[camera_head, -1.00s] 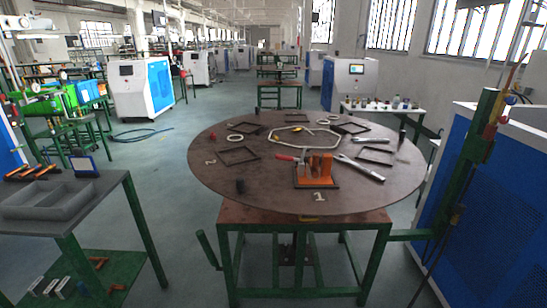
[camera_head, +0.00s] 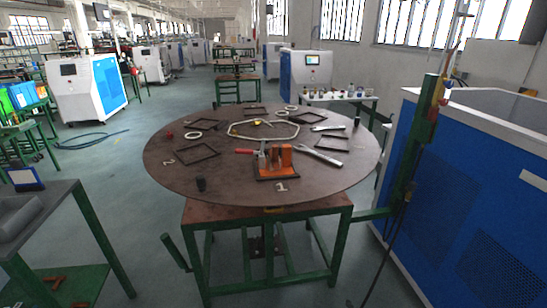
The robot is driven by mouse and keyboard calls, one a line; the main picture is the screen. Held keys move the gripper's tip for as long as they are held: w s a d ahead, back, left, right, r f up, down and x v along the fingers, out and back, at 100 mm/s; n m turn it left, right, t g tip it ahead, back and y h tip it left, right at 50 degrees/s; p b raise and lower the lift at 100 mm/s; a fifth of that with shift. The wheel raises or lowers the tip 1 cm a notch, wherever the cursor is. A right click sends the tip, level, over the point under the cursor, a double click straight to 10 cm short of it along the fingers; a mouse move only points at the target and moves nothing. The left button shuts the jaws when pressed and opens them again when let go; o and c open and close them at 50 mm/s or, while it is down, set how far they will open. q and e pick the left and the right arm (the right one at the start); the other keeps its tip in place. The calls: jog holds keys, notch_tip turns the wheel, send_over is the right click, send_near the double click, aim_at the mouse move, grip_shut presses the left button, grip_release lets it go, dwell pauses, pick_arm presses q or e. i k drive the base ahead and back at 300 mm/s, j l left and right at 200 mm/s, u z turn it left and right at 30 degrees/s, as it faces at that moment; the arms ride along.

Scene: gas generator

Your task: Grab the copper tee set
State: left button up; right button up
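No object can be surely told as the copper tee set. Several small copper-brown pieces (camera_head: 54,283) lie on the green lower shelf of the table at the left, partly cut off by the frame edge. A round brown table (camera_head: 222,190) stands in the middle, with an orange clamp fixture (camera_head: 280,158) near its front, by the number 1. Small fittings (camera_head: 345,92) stand on a white table behind it, too small to tell apart. Neither of my grippers is in view.
The grey-topped table (camera_head: 60,215) is at the lower left. A green post (camera_head: 408,160) and a blue cabinet (camera_head: 480,190) block the right side. Wrenches (camera_head: 318,156) and square frames (camera_head: 198,154) lie on the round table. Floor between the left table and round table is free.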

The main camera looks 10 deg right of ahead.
aim_at(274, 153)
jog(key=i+l+z, duration=0.45)
jog(key=i+l, duration=0.5)
